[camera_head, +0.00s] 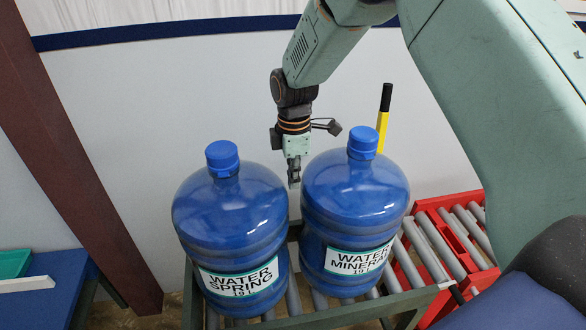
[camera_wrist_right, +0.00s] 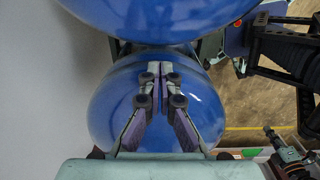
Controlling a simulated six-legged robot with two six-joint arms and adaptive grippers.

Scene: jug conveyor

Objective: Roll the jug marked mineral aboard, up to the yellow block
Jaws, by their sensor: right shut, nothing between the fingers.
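The mineral jug (camera_head: 355,192) is a big blue bottle with a blue cap and a white label reading WATER MINERAL. It stands upright on the green-framed roller conveyor (camera_head: 340,316). My right gripper (camera_head: 293,182) is shut and empty, pointing down behind the gap between this jug and the spring jug (camera_head: 230,217). I cannot tell whether it touches either jug. In the right wrist view, its closed fingers (camera_wrist_right: 160,68) show over one blue jug, with another at the top edge. A yellow upright with a black top (camera_head: 383,125) shows behind the mineral jug; I cannot make out a yellow block.
A red-framed roller bed (camera_head: 483,262) adjoins the conveyor's right end. A brown post (camera_head: 75,150) and a blue table (camera_head: 45,302) are at left. A pale wall is behind. In the right wrist view, what may be my left wrist shows at lower right, its jaws unclear.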

